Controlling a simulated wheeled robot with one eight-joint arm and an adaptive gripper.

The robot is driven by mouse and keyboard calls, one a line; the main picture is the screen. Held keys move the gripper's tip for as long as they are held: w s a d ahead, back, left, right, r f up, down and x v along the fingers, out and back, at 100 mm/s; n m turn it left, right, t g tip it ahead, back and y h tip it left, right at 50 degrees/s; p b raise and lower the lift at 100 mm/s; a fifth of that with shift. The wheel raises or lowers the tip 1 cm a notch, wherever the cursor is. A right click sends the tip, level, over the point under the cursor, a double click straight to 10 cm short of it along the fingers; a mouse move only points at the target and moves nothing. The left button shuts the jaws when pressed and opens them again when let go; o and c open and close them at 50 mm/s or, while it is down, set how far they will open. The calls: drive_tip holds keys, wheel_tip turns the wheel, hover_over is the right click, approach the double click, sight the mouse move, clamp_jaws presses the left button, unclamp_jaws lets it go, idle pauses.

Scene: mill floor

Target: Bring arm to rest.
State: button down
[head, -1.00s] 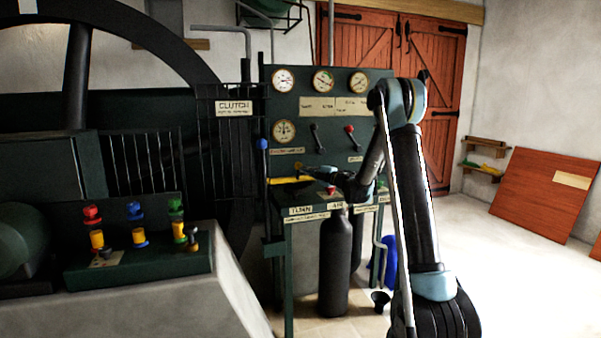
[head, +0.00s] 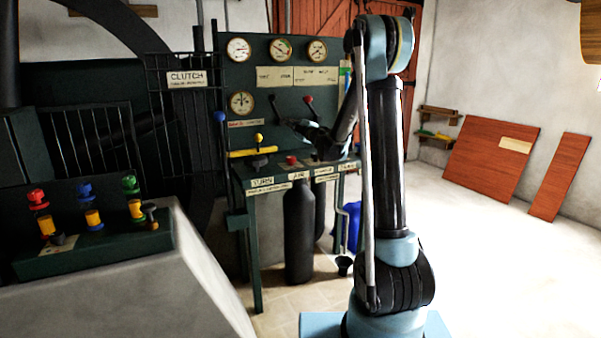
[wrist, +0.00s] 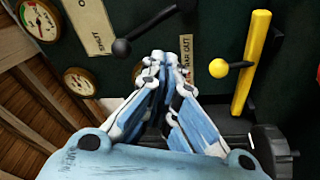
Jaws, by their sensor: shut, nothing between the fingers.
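My gripper (head: 281,122) is in front of the dark green gauge panel (head: 340,103), above the bench and right of the yellow bar (head: 250,152). In the wrist view my gripper (wrist: 157,62) has its fingers together with nothing between them. A black ball-ended lever (wrist: 122,47) is just left of the fingertips there, and the yellow bar (wrist: 253,60) with its yellow ball knob (wrist: 218,68) is to the right. I cannot tell whether the fingertips touch the panel. My arm is raised at the elbow, with the forearm reaching down toward the panel.
A red-knobbed lever (head: 308,100) stands on the panel close to my forearm. Below the bench is a dark cylinder (head: 299,232). A caged flywheel with a clutch sign (head: 187,78) is to the left. The floor at the right (head: 480,250) is clear before leaning red boards (head: 489,163).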

drive_tip(key=s+d+r+m+t+h, duration=0.1)
drive_tip(key=s+d+m+h, duration=0.15)
drive_tip(key=d, duration=0.25)
drive_tip(key=s+d+r+m+h, duration=0.2)
drive_tip(key=d+m+h, duration=0.2)
drive_tip(key=d, duration=0.2)
drive_tip(key=s+d+r+m+t+h, duration=0.1)
drive_tip(key=s+d+m+h, duration=0.2)
drive_tip(key=d, duration=0.2)
drive_tip(key=s+d+f+m+g+h, duration=0.4)
drive_tip(key=s+d+f+m, duration=0.15)
drive_tip(key=s+d, duration=0.45)
drive_tip(key=s+f+m+g, duration=0.2)
drive_tip(key=s+f+g, duration=0.2)
drive_tip(key=s, duration=0.9)
drive_tip(key=s+a+f+m+g+y, duration=0.1)
drive_tip(key=s+f+g, duration=0.2)
drive_tip(key=s+f, duration=0.8)
drive_tip(key=s+f+m+g+y, duration=0.1)
drive_tip(key=s+f+g, duration=0.3)
drive_tip(key=s, duration=1.3)
wheel_tip(320, 180, down, 4)
drive_tip(key=shift+s+a+r+m+g, duration=0.25)
drive_tip(key=shift+a+m+g, duration=0.1)
drive_tip(key=shift+m, duration=0.45)
drive_tip(key=shift+w, duration=0.1)
